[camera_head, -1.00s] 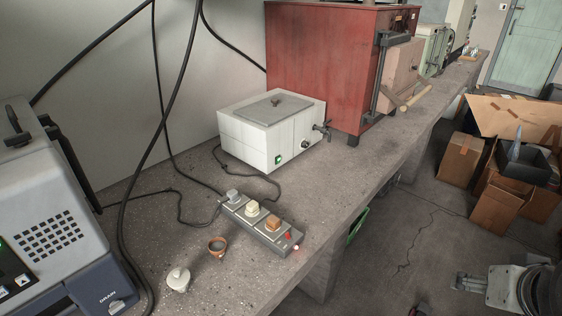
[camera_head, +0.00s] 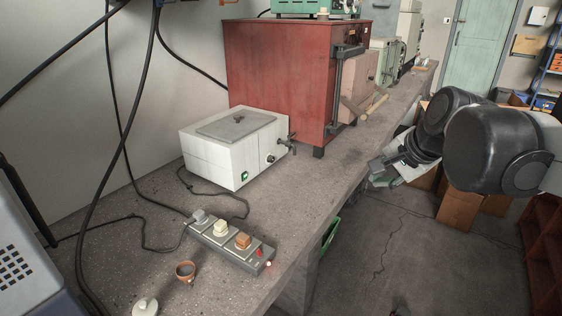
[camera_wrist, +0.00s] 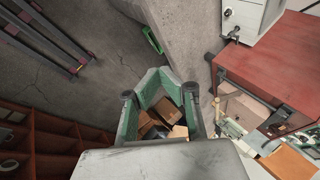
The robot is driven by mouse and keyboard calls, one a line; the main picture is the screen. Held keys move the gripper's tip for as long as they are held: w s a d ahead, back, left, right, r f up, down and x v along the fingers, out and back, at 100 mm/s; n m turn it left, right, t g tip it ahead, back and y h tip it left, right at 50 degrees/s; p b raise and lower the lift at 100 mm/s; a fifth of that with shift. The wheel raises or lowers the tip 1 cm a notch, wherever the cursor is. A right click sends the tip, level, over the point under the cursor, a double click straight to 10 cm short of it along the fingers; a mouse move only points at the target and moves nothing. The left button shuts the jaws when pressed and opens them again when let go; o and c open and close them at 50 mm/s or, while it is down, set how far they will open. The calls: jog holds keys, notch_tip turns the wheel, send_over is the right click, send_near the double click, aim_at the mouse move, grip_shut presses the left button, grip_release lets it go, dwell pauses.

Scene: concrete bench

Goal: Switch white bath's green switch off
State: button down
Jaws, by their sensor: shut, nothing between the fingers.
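The white bath (camera_head: 212,157), a box with a grey lid, stands on the concrete bench in front of the red furnace. Its small green switch (camera_head: 244,176) is low on the front face; I cannot tell its position. A tap sticks out at the bath's right side. Part of the bath also shows at the top right of the wrist view (camera_wrist: 252,14), where the switch is not visible. My gripper (camera_head: 376,178) is off the bench's front edge, to the right of the bath and well apart from it. In the wrist view its green fingers (camera_wrist: 163,73) are shut and empty.
Black cables hang at the left. The red furnace (camera_head: 270,80) stands behind. Cardboard boxes (camera_head: 458,208) are on the floor at right.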

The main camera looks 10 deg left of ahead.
aim_at(246, 177)
jog(key=w+a+f+m+g+y+b, duration=0.1)
jog(key=w+a+f+m+y, duration=0.2)
jog(key=w+a, duration=0.5)
jog(key=w+a+f+m+b, duration=0.1)
jog(key=w+a+f+m, duration=0.25)
jog(key=w+a, duration=0.5)
jog(key=w+a+f+m+g+y+b, duration=0.1)
jog(key=w+a+f+m+y, duration=0.2)
jog(key=w+a+f+m, duration=0.4)
jog(key=w+a+f, duration=0.5)
jog(key=a+f, duration=0.2)
jog(key=shift+w+a+f+g, duration=0.15)
jog(key=shift+w+a+g, duration=0.05)
jog(key=shift+g, duration=0.1)
jog(key=shift+m, duration=0.25)
jog(key=b+x, duration=0.2)
jog(key=x, duration=0.8)
jog(key=shift+a, duration=0.1)
jog(key=shift+w+a+b, duration=0.2)
jog(key=shift+a, duration=0.35)
jog(key=shift+w+a+b, duration=0.2)
jog(key=shift+a, duration=0.3)
jog(key=shift+w+a+r, duration=0.15)
jog(key=shift+a, duration=0.2)
jog(key=shift+w+a+r, duration=0.15)
jog(key=shift+a, duration=0.2)
